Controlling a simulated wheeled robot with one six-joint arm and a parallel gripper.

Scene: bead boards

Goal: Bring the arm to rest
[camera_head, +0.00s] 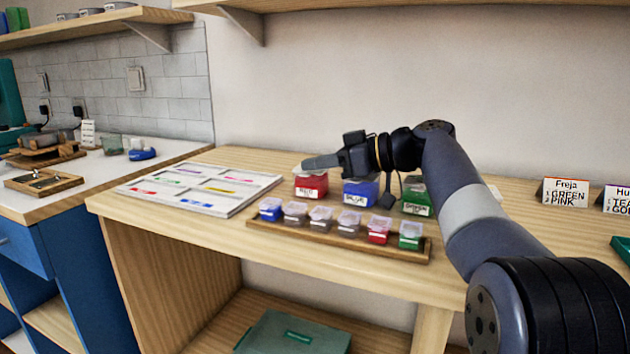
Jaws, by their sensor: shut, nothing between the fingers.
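My gripper (308,165) is shut and empty. It points left and sits over the red labelled box (311,186) at the back of the wooden table (272,157); I cannot tell whether it touches the box. My arm reaches in from the lower right, bends at the elbow above the table and runs left to the gripper. A blue labelled box (359,192) stands below my wrist. A green labelled box (416,204) stands beside my forearm, partly hidden by it.
A wooden tray (262,222) with several small lidded boxes lies in front. A white board (228,205) with coloured marks lies left. Name cards (566,192) stand right. A shelf (300,4) overhangs the wall. A counter (95,175) stands far left.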

